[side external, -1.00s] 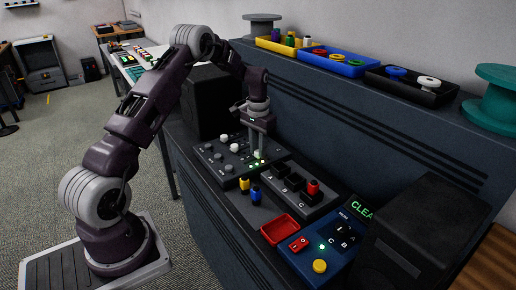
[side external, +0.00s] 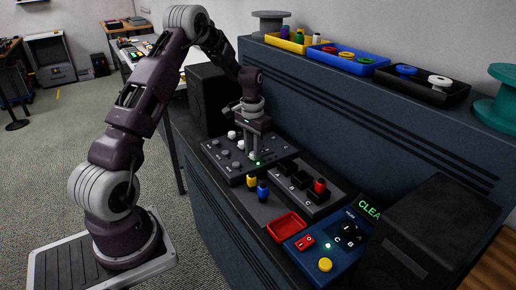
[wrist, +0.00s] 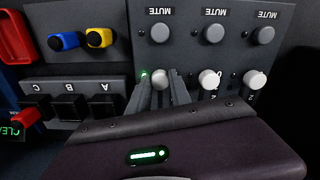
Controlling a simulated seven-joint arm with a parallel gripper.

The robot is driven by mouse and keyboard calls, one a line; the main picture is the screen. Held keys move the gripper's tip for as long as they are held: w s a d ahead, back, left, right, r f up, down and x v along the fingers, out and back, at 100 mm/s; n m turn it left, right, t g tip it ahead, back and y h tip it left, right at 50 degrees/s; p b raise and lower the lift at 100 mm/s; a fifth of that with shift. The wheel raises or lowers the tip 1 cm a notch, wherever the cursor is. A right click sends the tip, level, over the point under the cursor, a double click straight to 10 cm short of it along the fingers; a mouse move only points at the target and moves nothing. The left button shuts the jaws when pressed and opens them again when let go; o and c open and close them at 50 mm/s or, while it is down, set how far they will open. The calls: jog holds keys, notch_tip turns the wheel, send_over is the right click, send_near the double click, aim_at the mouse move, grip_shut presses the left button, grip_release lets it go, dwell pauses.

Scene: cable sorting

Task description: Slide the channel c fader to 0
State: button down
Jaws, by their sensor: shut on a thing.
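The dark mixer panel (side external: 232,176) lies on the bench. My gripper (side external: 253,156) points down at the panel's right-hand end and is shut on a pale fader cap (wrist: 160,78), which shows between the fingers in the wrist view. The other two white fader caps (wrist: 208,79) and (wrist: 253,80) stand apart from the fingers, about level with the held one. A green light (wrist: 144,73) glows beside the held cap. My gripper's body hides the lower part of the fader tracks.
A grey box with black blocks (side external: 291,166) marked A, B and C sits beside the mixer. Grey knobs (wrist: 160,33) marked MUTE line the panel. A red tray (side external: 287,227) lies nearer the camera.

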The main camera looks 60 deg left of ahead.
aim_at(252, 153)
jog(key=c, duration=1.2)
grip_release()
jog(key=shift+s, duration=0.25)
jog(key=shift+o, duration=0.2)
jog(key=shift+r, duration=0.15)
notch_tip(252, 153, up, 6)
jog(key=shift+w+f, duration=0.1)
jog(key=shift+r, duration=0.55)
